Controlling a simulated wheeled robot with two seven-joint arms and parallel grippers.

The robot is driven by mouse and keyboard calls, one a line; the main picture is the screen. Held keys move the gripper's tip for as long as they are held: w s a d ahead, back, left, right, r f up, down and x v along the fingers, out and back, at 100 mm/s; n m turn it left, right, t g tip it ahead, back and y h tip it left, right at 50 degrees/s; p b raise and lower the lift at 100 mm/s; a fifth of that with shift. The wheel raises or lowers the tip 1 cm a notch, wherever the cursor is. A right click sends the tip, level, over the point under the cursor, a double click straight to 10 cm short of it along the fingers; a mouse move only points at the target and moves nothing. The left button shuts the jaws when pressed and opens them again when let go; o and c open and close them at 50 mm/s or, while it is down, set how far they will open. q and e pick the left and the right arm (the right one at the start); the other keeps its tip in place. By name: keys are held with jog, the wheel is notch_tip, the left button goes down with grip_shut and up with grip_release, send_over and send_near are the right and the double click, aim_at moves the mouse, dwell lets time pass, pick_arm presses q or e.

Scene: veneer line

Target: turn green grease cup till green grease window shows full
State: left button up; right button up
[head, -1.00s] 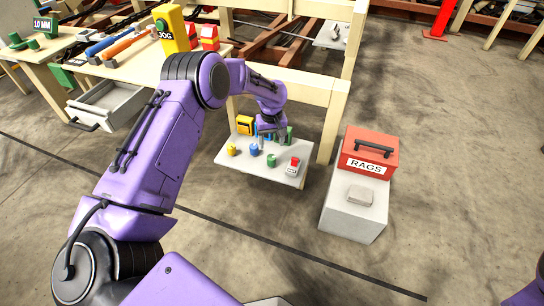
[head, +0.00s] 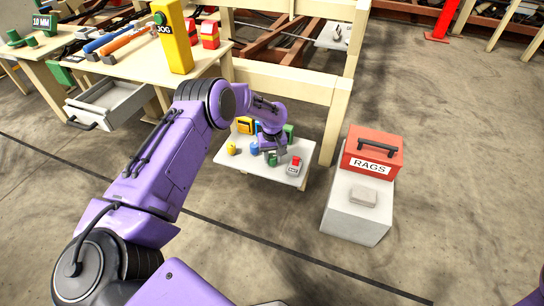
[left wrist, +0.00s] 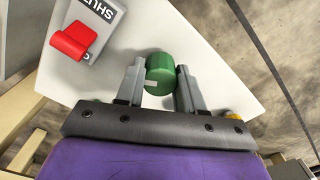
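The green grease cup (head: 272,160) stands on a pale panel (head: 225,159) low at the wooden frame. In the left wrist view the green cup (left wrist: 160,70) is a round knob with a pale mark on its side. My left gripper (head: 271,154) is above it, pointing down. In the left wrist view its fingers (left wrist: 161,78) stand apart, one on each side of the cup; firm contact does not show. A green block (head: 289,130) stands behind, partly hidden by my arm; no window reading can be made out. My right gripper is out of view.
A blue cup (head: 254,149) and a yellow cup (head: 231,148) stand left of the green one. A grey box with a red switch (head: 294,165) is close on its right. A red rags box (head: 371,154) stands farther right.

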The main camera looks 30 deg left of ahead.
aim_at(272, 156)
pick_arm(q)
jog(key=shift+m, duration=0.3)
jog(key=shift+m+p, duration=0.35)
jog(key=shift+m, duration=2.25)
jog(key=o, duration=1)
jog(key=shift+o, duration=0.2)
jog(key=shift+r, duration=0.1)
notch_tip(272, 156, up, 10)
jog(key=p, duration=0.4)
jog(key=shift+r, duration=0.15)
